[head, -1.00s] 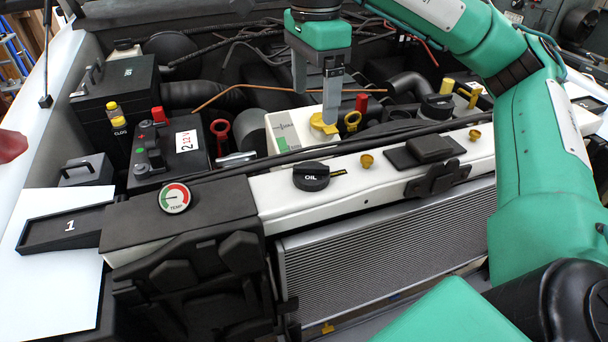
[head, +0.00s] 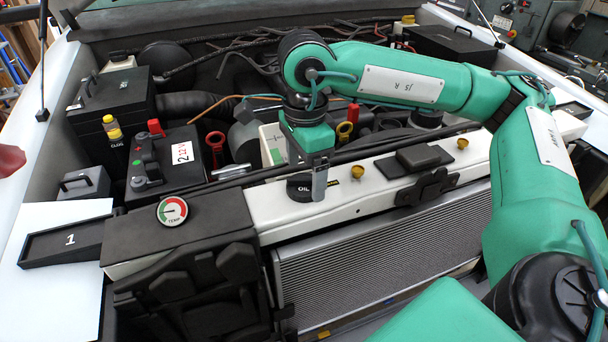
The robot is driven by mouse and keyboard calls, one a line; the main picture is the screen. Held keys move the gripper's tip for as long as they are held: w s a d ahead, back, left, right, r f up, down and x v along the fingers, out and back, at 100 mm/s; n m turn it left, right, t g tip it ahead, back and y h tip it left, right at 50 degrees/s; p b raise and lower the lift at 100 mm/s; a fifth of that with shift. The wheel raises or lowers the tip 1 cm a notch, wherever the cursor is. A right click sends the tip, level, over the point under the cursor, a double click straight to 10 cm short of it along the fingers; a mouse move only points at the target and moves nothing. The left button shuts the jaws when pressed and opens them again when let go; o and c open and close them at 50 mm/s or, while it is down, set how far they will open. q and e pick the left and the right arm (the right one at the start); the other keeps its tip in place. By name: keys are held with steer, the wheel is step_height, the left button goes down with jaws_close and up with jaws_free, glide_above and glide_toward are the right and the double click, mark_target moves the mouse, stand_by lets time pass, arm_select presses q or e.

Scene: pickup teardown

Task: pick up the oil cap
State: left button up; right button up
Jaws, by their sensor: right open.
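The oil cap (head: 299,187) is a black round cap marked "OIL" on the white front crossmember (head: 385,190). Its right part is hidden behind my right gripper. My right gripper (head: 318,196) points down just over the cap's right side, with a grey finger in front of it. The jaws are open. I cannot tell whether the finger touches the cap. My left gripper is not in view.
The battery (head: 182,150) with red and black terminals stands behind left. A round temperature gauge (head: 172,211) sits left of the cap. A black tray marked 1 (head: 70,240) lies on a white board at far left. The radiator (head: 390,245) is below the crossmember.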

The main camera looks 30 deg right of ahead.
steer(key=shift+f, duration=1)
steer(key=c, duration=1.1)
steer(key=shift+o, duration=0.2)
steer(key=shift+r, duration=0.15)
